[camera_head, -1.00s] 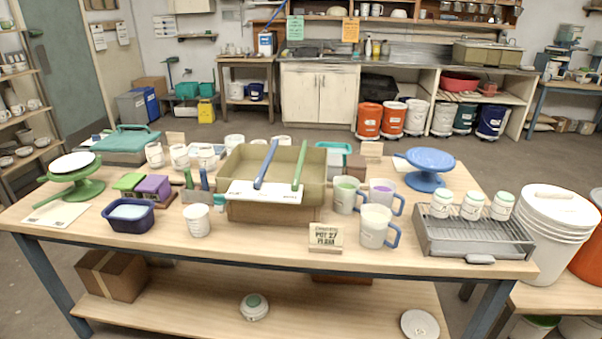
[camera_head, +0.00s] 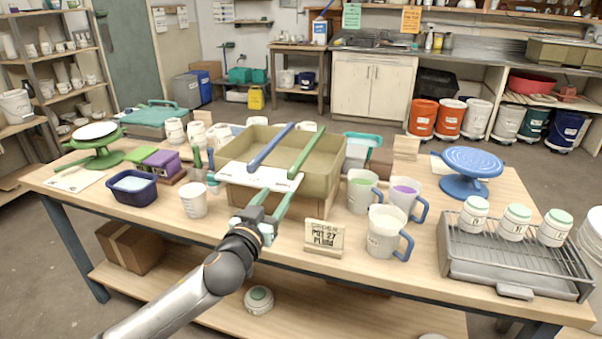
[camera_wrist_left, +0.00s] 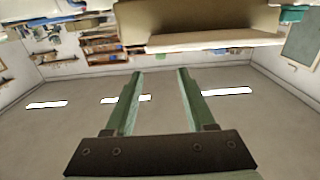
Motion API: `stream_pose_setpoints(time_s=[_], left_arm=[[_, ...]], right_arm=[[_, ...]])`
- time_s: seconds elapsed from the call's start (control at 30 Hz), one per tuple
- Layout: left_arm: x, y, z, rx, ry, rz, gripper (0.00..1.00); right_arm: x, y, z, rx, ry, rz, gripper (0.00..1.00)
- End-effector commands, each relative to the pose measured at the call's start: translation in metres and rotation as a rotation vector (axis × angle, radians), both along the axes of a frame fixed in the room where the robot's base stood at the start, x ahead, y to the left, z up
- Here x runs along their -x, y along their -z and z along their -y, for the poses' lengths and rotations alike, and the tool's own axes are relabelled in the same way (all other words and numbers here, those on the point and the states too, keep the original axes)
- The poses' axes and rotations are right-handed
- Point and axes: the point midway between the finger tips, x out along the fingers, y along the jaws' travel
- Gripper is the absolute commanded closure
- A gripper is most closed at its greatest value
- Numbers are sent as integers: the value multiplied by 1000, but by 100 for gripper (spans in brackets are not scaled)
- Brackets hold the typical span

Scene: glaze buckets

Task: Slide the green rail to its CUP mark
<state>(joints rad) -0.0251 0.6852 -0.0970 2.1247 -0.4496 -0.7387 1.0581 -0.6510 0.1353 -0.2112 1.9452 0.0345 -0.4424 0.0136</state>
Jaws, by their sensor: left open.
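The green rail (camera_head: 309,142) lies across the top of the olive basin (camera_head: 335,176), its near end over the white strip (camera_head: 257,177) along the basin's front. The blue rail (camera_head: 271,145) lies to its left. Any CUP mark on the strip is too small to read. My left gripper (camera_head: 279,191) is open and empty in front of the basin, its fingertips just short of the strip near the green rail's near end. In the left wrist view the fingers (camera_wrist_left: 157,72) are apart with nothing between them; a tan body with a pale edge shows beyond. My right gripper is not in view.
Mugs of glaze (camera_head: 384,234) and a sign (camera_head: 324,238) stand right of my left gripper. A white cup (camera_head: 193,200) and a dark blue tub (camera_head: 134,187) stand to its left. A wire rack tray (camera_head: 513,255) and a blue turntable (camera_head: 468,171) are at the right.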

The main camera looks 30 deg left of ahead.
Motion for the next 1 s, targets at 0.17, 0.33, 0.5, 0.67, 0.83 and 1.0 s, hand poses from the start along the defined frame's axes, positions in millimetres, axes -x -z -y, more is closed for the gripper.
stream_pose_setpoints(time_s=[0.17,0.33,0.5,0.67,0.83,1.0], left_arm=[[-23,-2,-6,-2,-2,0,45],[-51,-1,-13,-1,-2,-1,45],[-79,-1,-19,-1,-1,-1,45],[-100,0,-24,-1,0,-2,45],[-112,1,-27,-1,0,-3,45],[-116,1,-28,-1,1,-4,45]], right_arm=[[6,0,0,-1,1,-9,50],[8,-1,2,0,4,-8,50],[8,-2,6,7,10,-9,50],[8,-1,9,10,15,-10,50],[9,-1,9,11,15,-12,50],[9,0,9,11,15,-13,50]])
